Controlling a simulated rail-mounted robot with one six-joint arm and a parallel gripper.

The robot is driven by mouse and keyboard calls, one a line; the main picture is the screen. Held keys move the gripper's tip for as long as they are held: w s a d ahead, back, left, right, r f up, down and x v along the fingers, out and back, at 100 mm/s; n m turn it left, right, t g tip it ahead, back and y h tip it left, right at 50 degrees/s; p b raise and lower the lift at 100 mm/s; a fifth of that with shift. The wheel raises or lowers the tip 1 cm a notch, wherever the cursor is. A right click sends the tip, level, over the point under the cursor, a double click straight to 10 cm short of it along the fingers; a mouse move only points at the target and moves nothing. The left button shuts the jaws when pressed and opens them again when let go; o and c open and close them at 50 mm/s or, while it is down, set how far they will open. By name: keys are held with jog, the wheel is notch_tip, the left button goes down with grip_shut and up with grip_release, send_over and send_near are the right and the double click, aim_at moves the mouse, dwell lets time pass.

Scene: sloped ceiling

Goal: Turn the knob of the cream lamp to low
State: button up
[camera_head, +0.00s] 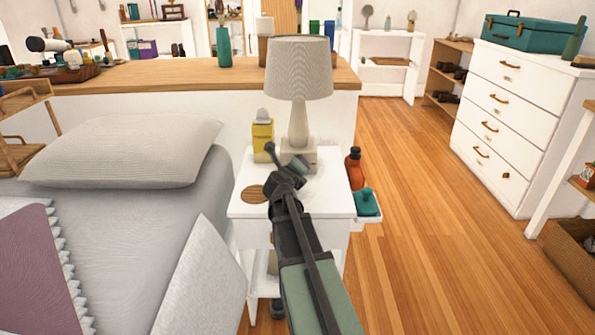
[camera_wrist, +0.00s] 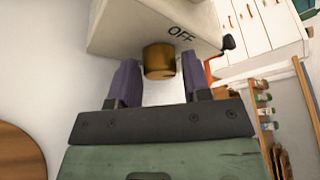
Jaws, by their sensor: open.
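The cream lamp (camera_head: 298,72) stands upright on the white bedside table (camera_head: 330,200), its square base (camera_head: 305,154) partly behind my gripper. In the wrist view the lamp's base (camera_wrist: 130,25) fills the top, tilted in the picture, with the word OFF printed on its face. A brass-coloured knob (camera_wrist: 158,60) sticks out of that face. My gripper (camera_wrist: 159,76) is open, one purple-padded finger on each side of the knob, with gaps showing. In the head view my gripper (camera_head: 286,168) is in front of the base; the knob is hidden there. No LOW mark is visible.
A yellow bottle (camera_head: 262,136) stands left of the lamp, and a round wooden coaster (camera_head: 253,194) lies in front. A red bottle (camera_head: 354,168) and a teal object (camera_head: 366,203) sit on a side ledge at right. The bed (camera_head: 170,230) is close on the left.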

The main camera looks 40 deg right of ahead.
jog(key=c, duration=0.7)
jog(key=shift+o, duration=0.3)
jog(key=shift+r, duration=0.1)
jog(key=shift+m+t+y+p, duration=0.3)
jog(key=shift+m+y+p, duration=0.4)
jog(key=shift+m, duration=0.4)
jog(key=shift+s+m+t+y+p, duration=0.1)
jog(key=shift+m+t+y+p, duration=0.4)
jog(key=shift+m+y, duration=0.65)
jog(key=shift+m+h, duration=0.25)
jog(key=shift+m, duration=0.1)
jog(key=o, duration=0.6)
